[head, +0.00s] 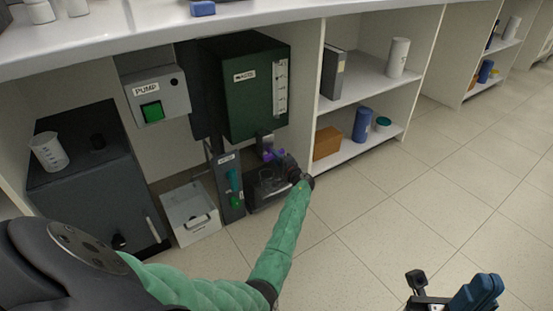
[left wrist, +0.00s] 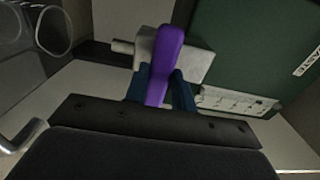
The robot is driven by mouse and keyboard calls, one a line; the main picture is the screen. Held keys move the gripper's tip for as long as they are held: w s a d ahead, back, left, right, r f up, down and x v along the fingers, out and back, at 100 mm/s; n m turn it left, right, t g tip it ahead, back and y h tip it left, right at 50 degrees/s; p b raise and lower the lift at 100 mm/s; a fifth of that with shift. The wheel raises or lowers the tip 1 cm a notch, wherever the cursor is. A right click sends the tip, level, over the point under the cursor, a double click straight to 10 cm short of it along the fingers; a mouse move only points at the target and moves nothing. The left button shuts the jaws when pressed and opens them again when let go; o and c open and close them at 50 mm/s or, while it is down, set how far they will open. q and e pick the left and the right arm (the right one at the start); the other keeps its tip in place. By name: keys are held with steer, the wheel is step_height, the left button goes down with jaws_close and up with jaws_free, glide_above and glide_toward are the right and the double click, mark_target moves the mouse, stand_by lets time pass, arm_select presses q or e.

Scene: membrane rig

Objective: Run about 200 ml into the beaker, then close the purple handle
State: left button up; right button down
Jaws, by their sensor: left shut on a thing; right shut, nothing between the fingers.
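The purple handle (head: 270,155) sits on a grey valve below the dark green tank (head: 250,90). My left gripper (head: 280,158) has reached it. In the left wrist view the purple handle (left wrist: 165,60) stands between the blue fingers of my left gripper (left wrist: 163,90), which are shut on it. A clear beaker (head: 267,180) stands in the dark bay below the valve, partly hidden by my arm. Clear round rims (left wrist: 53,30) show at the upper left of the wrist view. I cannot read a liquid level. My right gripper (head: 482,290) is shut and empty at the lower right.
A grey pump box (head: 160,85) with a green button hangs left of the tank. A graduated beaker (head: 48,152) stands on a dark cabinet (head: 85,180). The floor at right is clear.

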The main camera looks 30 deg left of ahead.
arm_select(q)
steer(key=shift+m+p, duration=1.2)
steer(key=shift+m, duration=0.2)
steer(key=shift+f, duration=0.1)
steer(key=shift+m+p, duration=1.2)
steer(key=shift+m, duration=0.3)
